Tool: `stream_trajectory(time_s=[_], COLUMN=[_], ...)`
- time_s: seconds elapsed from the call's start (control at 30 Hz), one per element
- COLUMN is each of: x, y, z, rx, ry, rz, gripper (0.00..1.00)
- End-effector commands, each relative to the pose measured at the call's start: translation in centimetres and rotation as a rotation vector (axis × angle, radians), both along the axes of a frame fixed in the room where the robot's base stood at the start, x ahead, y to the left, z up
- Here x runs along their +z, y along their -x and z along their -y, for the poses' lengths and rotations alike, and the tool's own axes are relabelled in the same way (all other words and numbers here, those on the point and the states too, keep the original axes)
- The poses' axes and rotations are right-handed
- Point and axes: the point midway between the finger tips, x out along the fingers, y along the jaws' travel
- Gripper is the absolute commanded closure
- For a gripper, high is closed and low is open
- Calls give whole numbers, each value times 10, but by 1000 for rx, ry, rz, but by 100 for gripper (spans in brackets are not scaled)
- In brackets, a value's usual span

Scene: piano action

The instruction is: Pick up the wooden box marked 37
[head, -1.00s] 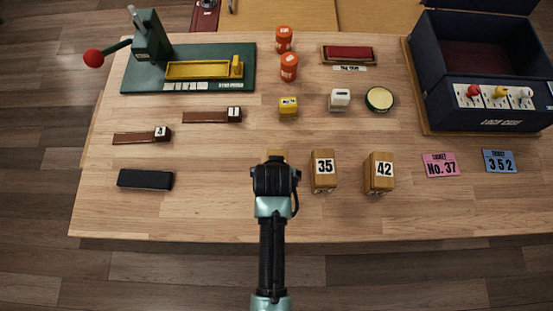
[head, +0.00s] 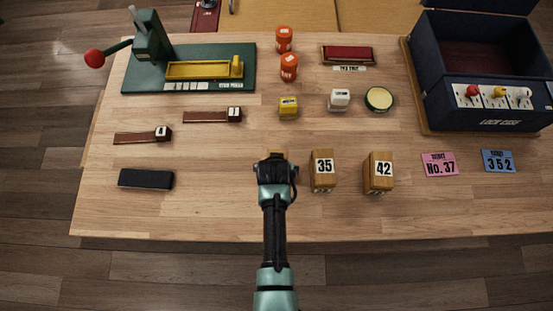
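Two wooden boxes stand upright in the head view, one marked 35 (head: 323,170) and one marked 42 (head: 379,173). A third wooden box (head: 277,155) stands to the left of the 35 box. Only a strip of its top edge shows, and any number on it is hidden behind my gripper. My gripper (head: 276,165) is over or in front of this third box, just left of the 35 box. Its fingers are hidden from this view, so I cannot tell whether they are open, shut or touching the box.
Pink ticket No. 37 (head: 439,164) and blue ticket 352 (head: 498,161) lie right of the boxes. A dark lock case (head: 482,120) stands at the far right. A black block (head: 146,179) lies left. The table front (head: 180,215) is clear.

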Motion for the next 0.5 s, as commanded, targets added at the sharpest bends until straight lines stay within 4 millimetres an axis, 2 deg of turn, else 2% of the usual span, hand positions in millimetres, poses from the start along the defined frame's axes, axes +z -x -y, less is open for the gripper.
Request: stream_trajectory(time_s=[0.5], x=[-4], y=[0], z=[0], rx=[1], ry=[0], rz=[0], gripper=[0])
